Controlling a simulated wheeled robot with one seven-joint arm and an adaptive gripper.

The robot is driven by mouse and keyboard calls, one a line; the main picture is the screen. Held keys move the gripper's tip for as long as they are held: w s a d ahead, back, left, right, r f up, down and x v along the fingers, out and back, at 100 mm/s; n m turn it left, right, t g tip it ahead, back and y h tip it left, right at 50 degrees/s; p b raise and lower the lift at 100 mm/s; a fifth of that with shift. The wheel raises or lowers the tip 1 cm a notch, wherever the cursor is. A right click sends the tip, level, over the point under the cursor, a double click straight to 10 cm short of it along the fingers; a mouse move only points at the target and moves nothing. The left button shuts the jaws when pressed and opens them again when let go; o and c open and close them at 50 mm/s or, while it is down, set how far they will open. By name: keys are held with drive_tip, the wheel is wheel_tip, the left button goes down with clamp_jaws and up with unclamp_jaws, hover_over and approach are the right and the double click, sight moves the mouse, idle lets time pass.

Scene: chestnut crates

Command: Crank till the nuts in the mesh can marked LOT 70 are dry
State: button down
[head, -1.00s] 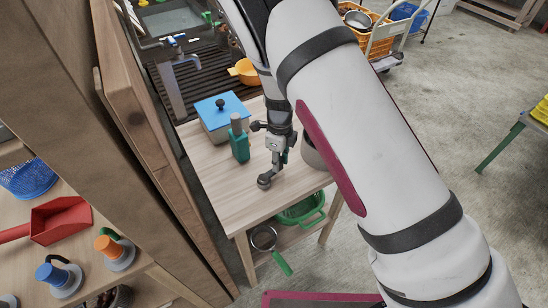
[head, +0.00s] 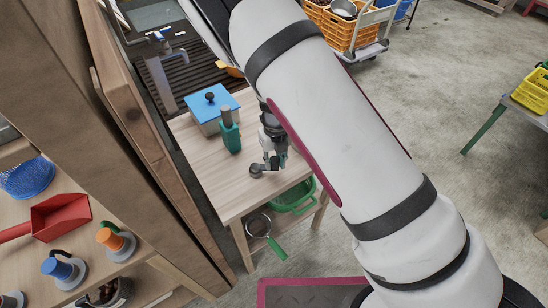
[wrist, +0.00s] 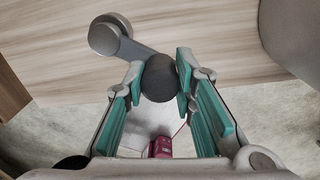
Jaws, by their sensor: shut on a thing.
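My gripper (wrist: 158,82) is shut on the dark round knob (wrist: 158,75) of a grey crank (wrist: 134,48), with one teal finger pad on each side. The crank's arm runs from the knob up left to a round grey hub (wrist: 108,34). In the head view, my gripper (head: 276,161) is at the table's front right edge, just right of the hub (head: 256,169).
A blue-lidded box (head: 205,101) and a teal bottle (head: 230,137) stand on the wooden table (head: 215,180). A green basket (head: 292,197) and a green-handled strainer (head: 259,225) are below. A brownish-grey rounded body (wrist: 290,35) is near the gripper's right. Shelves are at left.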

drive_tip(key=shift+s+m, duration=0.25)
drive_tip(key=shift+m, duration=0.15)
drive_tip(key=c, duration=1.3)
unclamp_jaws()
wheel_tip(320, 180, up, 10)
drive_tip(key=shift+w+r, duration=0.1)
drive_tip(key=shift+r, duration=0.1)
drive_tip(key=shift+d+r, duration=0.1)
drive_tip(key=shift+r, duration=0.7)
